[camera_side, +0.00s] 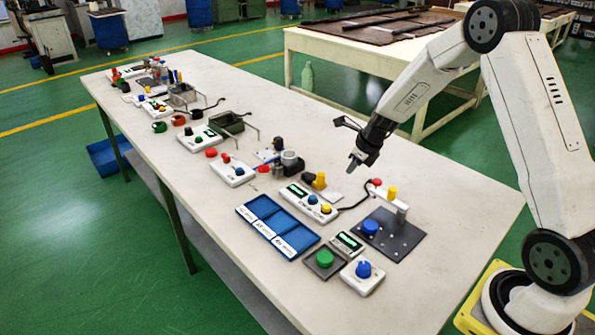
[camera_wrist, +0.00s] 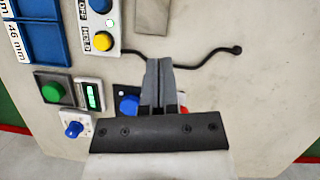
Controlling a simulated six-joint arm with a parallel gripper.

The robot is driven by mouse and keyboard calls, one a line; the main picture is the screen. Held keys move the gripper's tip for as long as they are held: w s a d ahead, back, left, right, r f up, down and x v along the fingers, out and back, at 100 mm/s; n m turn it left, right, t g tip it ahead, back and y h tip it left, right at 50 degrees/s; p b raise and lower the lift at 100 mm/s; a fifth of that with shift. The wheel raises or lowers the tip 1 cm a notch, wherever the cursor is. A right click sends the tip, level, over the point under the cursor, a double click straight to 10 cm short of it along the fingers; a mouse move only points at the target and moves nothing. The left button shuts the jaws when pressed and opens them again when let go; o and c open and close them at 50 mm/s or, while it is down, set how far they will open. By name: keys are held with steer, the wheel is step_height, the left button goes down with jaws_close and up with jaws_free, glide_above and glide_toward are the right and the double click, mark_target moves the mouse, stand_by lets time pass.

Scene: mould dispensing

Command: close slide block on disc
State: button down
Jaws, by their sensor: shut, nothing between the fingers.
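My gripper (camera_side: 358,163) is shut and empty, hanging above the table near a dark plate (camera_side: 408,243) that carries a blue knob (camera_side: 370,227) and a white post with a red and a yellow knob. In the wrist view the two grey fingers of my gripper (camera_wrist: 158,64) lie together, hiding much of the plate; the blue knob (camera_wrist: 128,104) shows left of them. I cannot tell for sure which part is the slide block or the disc. A small grey cylinder (camera_side: 290,162) with a dark top stands left of my gripper.
A blue tray (camera_side: 240,207), a green button box (camera_side: 325,262), a blue knob box (camera_side: 362,277), a small display (camera_side: 347,242) and a white control box (camera_side: 307,203) with a black cable stand nearby. More boxes line the table's far left. The table's right side is mostly clear.

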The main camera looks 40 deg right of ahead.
mark_target(325, 185)
steer(key=x, duration=0.6)
steer(key=shift+f, duration=0.15)
steer(key=shift+w+a, duration=0.2)
steer(key=shift+w, duration=0.7)
steer(key=shift+w+a, duration=0.25)
steer(key=shift+w, duration=0.85)
steer(key=shift+w+a, duration=0.1)
steer(key=shift+w, duration=0.45)
